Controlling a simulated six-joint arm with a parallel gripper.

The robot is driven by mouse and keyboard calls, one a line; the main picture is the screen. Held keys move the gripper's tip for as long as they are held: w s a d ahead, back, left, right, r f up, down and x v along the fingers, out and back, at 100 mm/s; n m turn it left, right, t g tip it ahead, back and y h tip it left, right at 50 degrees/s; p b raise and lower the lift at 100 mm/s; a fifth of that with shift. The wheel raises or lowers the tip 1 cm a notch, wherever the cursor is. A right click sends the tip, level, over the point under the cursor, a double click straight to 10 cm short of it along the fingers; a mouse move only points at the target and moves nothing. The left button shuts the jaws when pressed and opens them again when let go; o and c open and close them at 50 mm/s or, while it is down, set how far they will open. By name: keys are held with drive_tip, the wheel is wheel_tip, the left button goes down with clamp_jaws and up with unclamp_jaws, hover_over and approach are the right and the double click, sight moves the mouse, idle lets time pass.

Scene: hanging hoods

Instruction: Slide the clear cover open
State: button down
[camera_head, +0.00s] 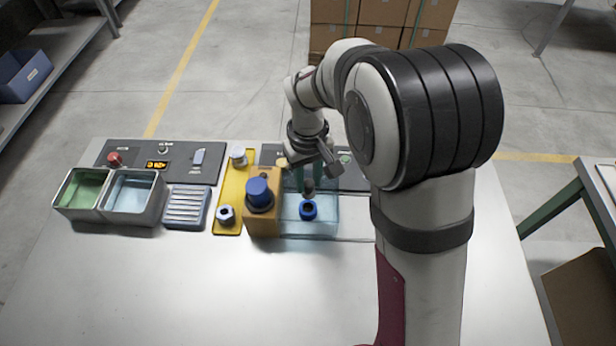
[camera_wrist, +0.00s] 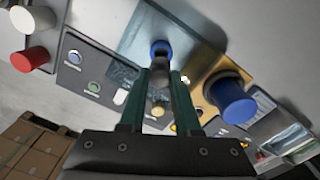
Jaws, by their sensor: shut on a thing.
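The clear cover (camera_head: 326,225) is a see-through bluish box right of an orange block (camera_head: 262,216). It also shows in the wrist view (camera_wrist: 190,25). A blue ring-shaped part (camera_head: 308,211) shows at the cover; in the wrist view the blue part (camera_wrist: 160,46) is just beyond my fingertips. My gripper (camera_head: 308,183) has green fingers pointing down at the cover. It is shut on a small grey knob (camera_head: 308,188) that appears to belong to the cover. In the wrist view my gripper (camera_wrist: 161,75) partly hides where the knob joins the cover.
A blue knob (camera_head: 258,191) tops the orange block, close on the left. A yellow plate (camera_head: 233,180), blue ribbed tray (camera_head: 186,207) and two open bins (camera_head: 104,213) stand farther left. Dark control panels (camera_head: 185,148) line the back. The front table is clear.

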drive_tip(key=d, duration=1.3)
drive_tip(key=c, duration=0.6)
unclamp_jaws()
wheel_tip(320, 180, up, 16)
drive_tip(key=shift+s+a+f, duration=0.1)
drive_tip(key=shift+s+a, duration=0.05)
